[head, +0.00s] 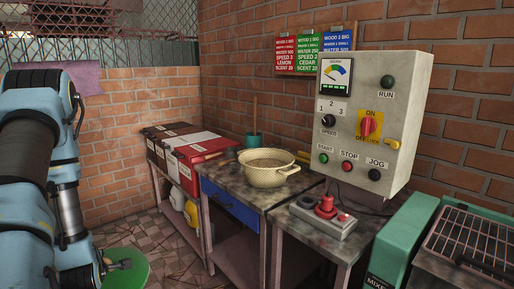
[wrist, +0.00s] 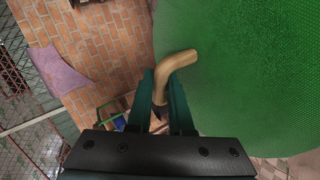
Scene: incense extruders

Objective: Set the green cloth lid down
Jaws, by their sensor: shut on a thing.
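The green cloth lid (wrist: 240,75) fills the right side of the wrist view as a large round disc with a curved tan handle (wrist: 177,64). My gripper (wrist: 161,95) is shut on this handle, between its two teal fingers. In the head view, part of the green lid (head: 128,273) shows low at the left, held above the tiled floor and beside my arm. My arm hides the rest of it there, and the gripper's grip is not clear in that view.
A cream pot (head: 267,177) stands on the metal table (head: 238,193). Black, white and red bins (head: 195,160) stand behind it at left. A control panel (head: 362,125), a red-knobbed box (head: 322,217) and a green mixer (head: 400,245) are at right. Open floor (head: 160,240) lies between arm and tables.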

